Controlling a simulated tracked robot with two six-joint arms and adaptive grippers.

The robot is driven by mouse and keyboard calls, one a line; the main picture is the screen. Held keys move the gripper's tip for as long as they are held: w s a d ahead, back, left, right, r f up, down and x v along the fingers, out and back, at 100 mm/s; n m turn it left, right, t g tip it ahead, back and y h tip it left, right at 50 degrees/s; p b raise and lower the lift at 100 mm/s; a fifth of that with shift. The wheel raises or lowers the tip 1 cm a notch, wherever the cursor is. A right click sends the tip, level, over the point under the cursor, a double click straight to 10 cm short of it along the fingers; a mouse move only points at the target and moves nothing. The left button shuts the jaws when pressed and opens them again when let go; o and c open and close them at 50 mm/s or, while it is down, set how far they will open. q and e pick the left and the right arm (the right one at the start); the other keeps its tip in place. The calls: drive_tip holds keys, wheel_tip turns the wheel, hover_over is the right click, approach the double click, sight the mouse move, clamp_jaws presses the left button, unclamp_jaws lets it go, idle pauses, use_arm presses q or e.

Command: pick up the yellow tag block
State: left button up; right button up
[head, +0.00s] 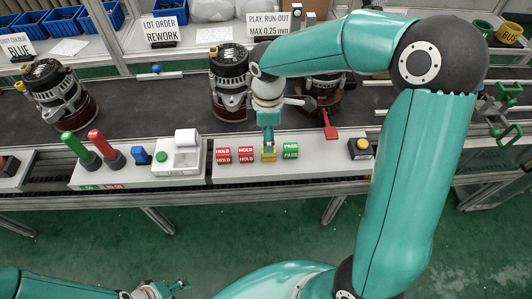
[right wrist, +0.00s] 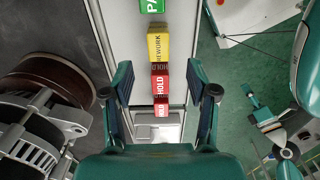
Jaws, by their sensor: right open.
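The yellow tag block (head: 268,157) sits on the pale shelf at the front of the line, between the red HOLD blocks (head: 246,154) and the green PASS blocks (head: 290,151). In the right wrist view the yellow tag block (right wrist: 158,46) reads REWORK and lies toward the top, beyond the fingertips. My right gripper (head: 268,139) points down just over the yellow block and partly covers it in the head view. In the right wrist view my right gripper (right wrist: 163,90) is open, with nothing gripped. My left gripper (head: 168,288) is low at the bottom edge, its jaws unclear.
Red HOLD blocks (right wrist: 160,86) stand close to the yellow one. Alternators (head: 230,82) sit on the dark belt behind. A red paddle (head: 330,127) and a box with an orange button (head: 360,148) stand to the right. Green and red handles (head: 100,143) stand left.

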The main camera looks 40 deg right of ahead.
drive_tip(key=shift+w+d+f, duration=0.1)
drive_tip(key=shift+d+f, duration=0.05)
drive_tip(key=shift+f, duration=1.65)
drive_tip(key=shift+d+f, duration=0.1)
drive_tip(key=shift+f, duration=1.65)
clamp_jaws()
